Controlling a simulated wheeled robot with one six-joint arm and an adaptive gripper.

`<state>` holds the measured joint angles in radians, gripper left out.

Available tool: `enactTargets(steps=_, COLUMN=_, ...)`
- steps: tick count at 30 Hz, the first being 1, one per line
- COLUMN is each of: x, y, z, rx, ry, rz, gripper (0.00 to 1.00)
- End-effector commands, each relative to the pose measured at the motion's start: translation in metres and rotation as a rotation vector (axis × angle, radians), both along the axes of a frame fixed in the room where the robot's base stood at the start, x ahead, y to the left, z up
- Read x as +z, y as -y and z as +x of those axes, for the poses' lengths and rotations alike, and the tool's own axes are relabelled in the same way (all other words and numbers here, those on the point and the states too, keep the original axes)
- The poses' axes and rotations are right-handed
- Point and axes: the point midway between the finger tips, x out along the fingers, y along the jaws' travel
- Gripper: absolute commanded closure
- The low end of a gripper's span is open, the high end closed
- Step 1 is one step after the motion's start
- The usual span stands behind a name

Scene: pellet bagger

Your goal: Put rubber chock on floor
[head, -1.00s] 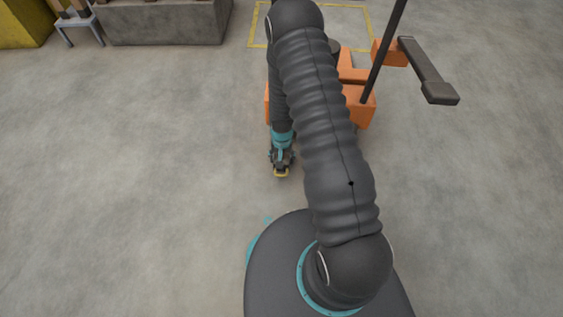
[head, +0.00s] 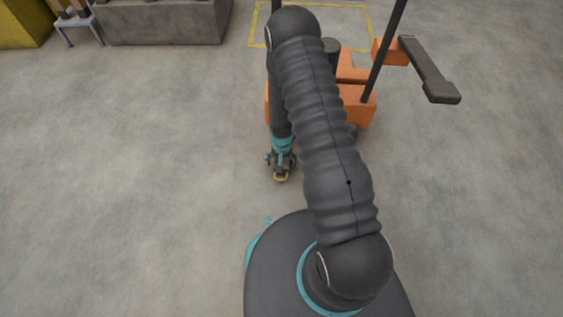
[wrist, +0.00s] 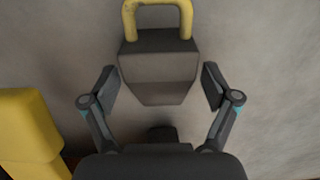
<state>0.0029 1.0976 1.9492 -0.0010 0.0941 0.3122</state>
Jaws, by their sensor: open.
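The rubber chock (wrist: 159,70) is a dark wedge-shaped block with a yellow handle (wrist: 157,5). In the wrist view it sits between my gripper's (wrist: 160,88) two fingers, with a gap on each side. My gripper is open and does not touch it. In the head view the gripper (head: 280,165) is low near the floor, in front of the orange machine, and the chock (head: 280,178) shows as a small dark piece with a yellow edge at its tip. I cannot tell for sure whether the chock rests on the floor.
An orange wheeled machine (head: 361,106) with a dark upright post and arm stands just behind my gripper. A yellow part (wrist: 28,125) is at the lower left of the wrist view. A grey block (head: 165,22) stands at the back left. The floor on the left is clear.

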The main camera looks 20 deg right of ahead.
Motion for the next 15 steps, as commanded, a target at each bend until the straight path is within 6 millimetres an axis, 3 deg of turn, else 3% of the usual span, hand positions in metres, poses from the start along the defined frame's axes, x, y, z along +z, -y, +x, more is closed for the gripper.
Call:
enactTargets(steps=5, x=0.01, y=0.0, z=0.001, rx=0.0, ry=0.001, rz=0.0, gripper=0.13)
enactTargets(steps=15, x=0.074, y=0.0, z=0.001, rx=0.0, ry=0.004, rz=0.0, gripper=0.13)
